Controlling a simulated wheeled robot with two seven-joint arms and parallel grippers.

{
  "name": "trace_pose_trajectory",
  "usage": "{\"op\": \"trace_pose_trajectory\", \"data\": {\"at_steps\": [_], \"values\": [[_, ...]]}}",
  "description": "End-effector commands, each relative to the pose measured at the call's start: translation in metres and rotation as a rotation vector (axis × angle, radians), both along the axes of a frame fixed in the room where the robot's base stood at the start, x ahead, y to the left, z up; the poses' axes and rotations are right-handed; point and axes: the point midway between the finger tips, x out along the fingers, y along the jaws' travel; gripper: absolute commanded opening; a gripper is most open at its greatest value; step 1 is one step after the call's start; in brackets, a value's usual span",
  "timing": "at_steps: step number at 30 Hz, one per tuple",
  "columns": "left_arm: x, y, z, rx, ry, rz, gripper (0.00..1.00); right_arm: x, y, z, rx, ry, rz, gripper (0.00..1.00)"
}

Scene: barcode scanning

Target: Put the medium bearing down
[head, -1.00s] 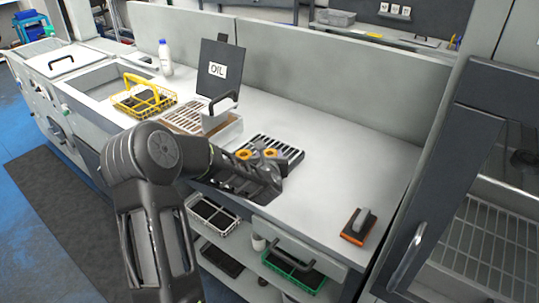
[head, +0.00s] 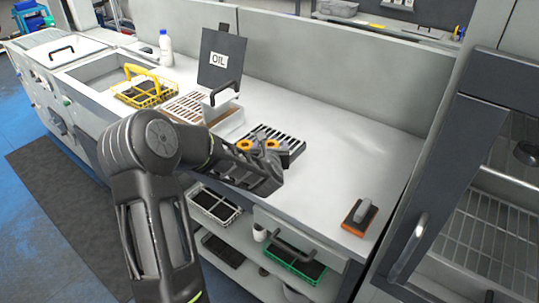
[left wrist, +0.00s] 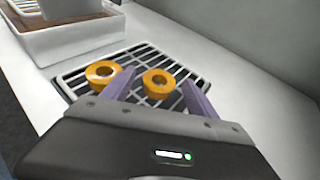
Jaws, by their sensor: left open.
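Two orange-yellow bearing rings (left wrist: 102,73) lie on a dark slotted rack (left wrist: 135,58) on the counter. They look close in size, and I cannot tell which is the medium one. The right-hand ring (left wrist: 158,83) is between the spread purple fingers of my left gripper (left wrist: 160,77); no contact is visible. The other ring is just outside the left finger. In the head view, the left gripper (head: 273,141) is over the rack's near side, and the rack (head: 290,145) is partly hidden by it. My right gripper is not in view.
A yellow wire basket (head: 150,95) is farther left. An orange-based brush-like block (head: 359,217) lies near the counter's right front edge. The counter between is clear.

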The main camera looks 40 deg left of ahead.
Motion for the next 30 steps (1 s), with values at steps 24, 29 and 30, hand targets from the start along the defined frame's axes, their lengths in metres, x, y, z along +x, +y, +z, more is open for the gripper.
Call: {"op": "trace_pose_trajectory", "data": {"at_steps": [24,29,30], "values": [[-0.085,-0.059,0.036,-0.001,0.001,0.0,0.68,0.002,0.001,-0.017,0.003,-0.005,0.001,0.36],[-0.085,-0.059,0.036,-0.001,0.001,0.0,0.68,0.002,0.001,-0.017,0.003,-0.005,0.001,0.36],[-0.085,-0.059,0.036,-0.001,0.001,0.0,0.68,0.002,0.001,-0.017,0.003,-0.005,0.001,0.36]]}}
